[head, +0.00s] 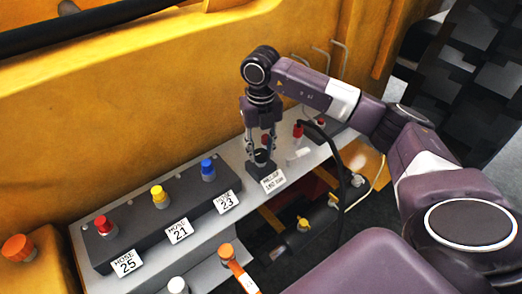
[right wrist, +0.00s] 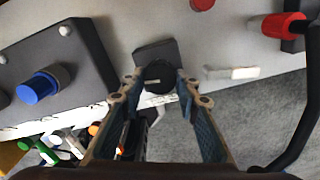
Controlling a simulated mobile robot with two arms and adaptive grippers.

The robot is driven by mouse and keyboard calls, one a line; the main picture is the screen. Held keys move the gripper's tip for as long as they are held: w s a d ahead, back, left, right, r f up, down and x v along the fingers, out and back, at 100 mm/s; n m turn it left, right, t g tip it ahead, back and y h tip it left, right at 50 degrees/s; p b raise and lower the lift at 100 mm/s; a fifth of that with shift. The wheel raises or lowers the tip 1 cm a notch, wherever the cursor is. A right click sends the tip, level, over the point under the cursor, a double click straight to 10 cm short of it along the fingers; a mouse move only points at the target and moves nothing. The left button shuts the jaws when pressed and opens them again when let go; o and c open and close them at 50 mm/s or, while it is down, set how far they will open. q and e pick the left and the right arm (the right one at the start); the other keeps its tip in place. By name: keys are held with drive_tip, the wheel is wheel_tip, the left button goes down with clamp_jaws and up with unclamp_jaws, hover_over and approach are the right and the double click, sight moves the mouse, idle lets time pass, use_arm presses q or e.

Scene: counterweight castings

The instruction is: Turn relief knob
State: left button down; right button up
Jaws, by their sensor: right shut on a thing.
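The relief knob (head: 262,157) is a small black round knob on a dark block on the grey shelf, with a white label (head: 273,180) in front of it. My right gripper (head: 261,151) points down from above and is shut on the knob. In the right wrist view the knob (right wrist: 158,74) has a pale line across its top and sits between the two fingertips (right wrist: 159,84). My left gripper is not in view.
A dark manifold block (head: 150,222) with red (head: 104,226), yellow (head: 159,195) and blue (head: 208,168) caps and hose labels stands left of the knob. A red-capped fitting (head: 298,130) and a black hose (head: 338,165) are to its right. A yellow wall (head: 130,110) rises behind.

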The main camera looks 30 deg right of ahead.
sight(261, 153)
idle(0.3)
drive_tip(key=shift+w+r, duration=0.1)
drive_tip(key=o, duration=1.2)
drive_tip(key=shift+c, duration=0.2)
wheel_tip(261, 153, up, 12)
